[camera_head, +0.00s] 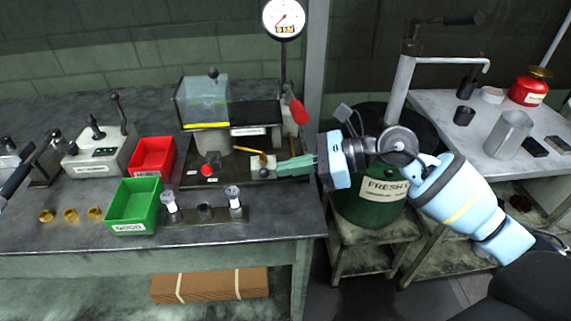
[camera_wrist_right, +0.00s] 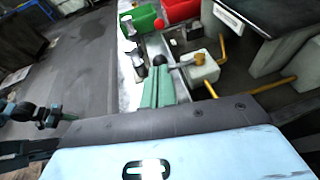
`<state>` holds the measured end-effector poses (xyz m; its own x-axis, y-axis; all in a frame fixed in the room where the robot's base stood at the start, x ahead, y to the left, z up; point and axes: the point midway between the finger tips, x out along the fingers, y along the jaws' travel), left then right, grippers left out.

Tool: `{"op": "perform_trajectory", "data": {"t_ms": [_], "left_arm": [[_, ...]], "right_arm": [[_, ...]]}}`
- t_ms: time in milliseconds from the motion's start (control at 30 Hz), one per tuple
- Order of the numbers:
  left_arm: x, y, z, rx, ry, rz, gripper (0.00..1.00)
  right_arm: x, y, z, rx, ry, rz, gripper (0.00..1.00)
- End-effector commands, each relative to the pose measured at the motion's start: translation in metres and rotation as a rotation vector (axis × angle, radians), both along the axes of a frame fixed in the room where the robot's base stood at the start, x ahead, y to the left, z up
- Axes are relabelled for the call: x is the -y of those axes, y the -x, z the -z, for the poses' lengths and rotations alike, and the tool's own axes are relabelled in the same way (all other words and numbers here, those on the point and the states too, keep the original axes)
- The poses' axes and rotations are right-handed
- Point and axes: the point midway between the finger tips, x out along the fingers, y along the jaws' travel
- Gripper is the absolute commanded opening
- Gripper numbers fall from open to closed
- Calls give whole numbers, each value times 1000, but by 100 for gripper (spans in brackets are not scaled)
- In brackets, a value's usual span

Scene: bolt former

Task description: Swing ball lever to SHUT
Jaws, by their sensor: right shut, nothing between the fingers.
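The ball lever's dark ball (camera_head: 265,172) shows at the front of a small white block (camera_head: 257,161) at the bench machine's base. In the right wrist view the ball (camera_wrist_right: 159,60) sits on a short grey rod that runs to the white block (camera_wrist_right: 203,68). My right gripper (camera_head: 281,168) is shut and empty, its green fingers pointing left at the block. In the right wrist view its fingertips (camera_wrist_right: 158,74) are right by the ball; I cannot tell whether they touch it. I cannot read any lever markings.
A clear-covered machine (camera_head: 203,103) and a red-knobbed lever (camera_head: 207,170) stand behind and left. Green (camera_head: 132,203) and red (camera_head: 153,155) bins are farther left. Brass-coloured pipes (camera_wrist_right: 222,48) flank the block. A green drum (camera_head: 370,208) stands under my right arm.

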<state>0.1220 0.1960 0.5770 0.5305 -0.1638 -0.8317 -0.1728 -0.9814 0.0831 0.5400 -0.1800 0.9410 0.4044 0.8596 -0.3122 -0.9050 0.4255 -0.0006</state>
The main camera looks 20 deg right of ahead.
Motion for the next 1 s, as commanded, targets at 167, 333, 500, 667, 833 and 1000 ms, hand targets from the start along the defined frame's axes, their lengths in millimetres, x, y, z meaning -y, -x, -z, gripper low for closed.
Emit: {"op": "perform_trajectory", "data": {"t_ms": [167, 333, 500, 667, 833, 1000], "left_arm": [[0, -1, -2, 2, 0, -1, 0], [0, -1, -2, 3, 0, -1, 0], [0, -2, -2, 5, 1, -2, 0], [0, -4, -3, 9, 0, -3, 0], [0, -7, -7, 16, 1, -4, 0], [0, -8, -10, 19, 1, -4, 0]], "right_arm": [[-10, -5, 3, 0, 0, 0, 0], [-12, -6, 5, 0, 1, 0, 0], [-12, -6, 5, 0, 1, 0, 0], [-12, -6, 5, 0, 1, 3, 0], [-11, -6, 4, 0, 1, 21, 0], [-10, -7, 4, 0, 1, 37, 0]]}}
